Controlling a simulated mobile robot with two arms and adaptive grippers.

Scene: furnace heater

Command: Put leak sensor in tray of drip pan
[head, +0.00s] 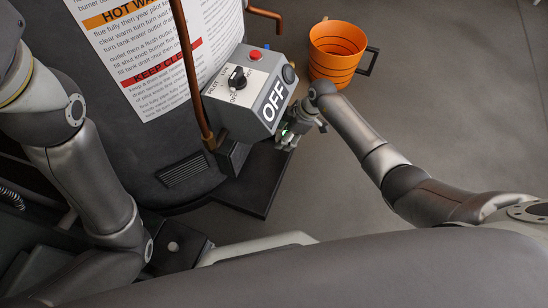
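The drip pan (262,190) appears as a dark, flat shape with a square corner under the round grey heater. Its tray interior is hard to make out from here. My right gripper (284,144) is over the pan's far right edge, just beside the grey control box, pointing down. A small green light shows at the gripper. I cannot tell whether it belongs to the gripper or to a leak sensor. The fingers are small and partly hidden, so their opening is unclear. I cannot make out the leak sensor for certain. My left arm comes in from the left; its gripper is not visible.
The grey control box (240,105) has a black knob, a red button and an "OFF" label. Copper pipes (190,75) run beside the labelled heater tank (130,150). An orange bucket (337,48) with a dark handle stands on the floor. The floor right of the pan is clear.

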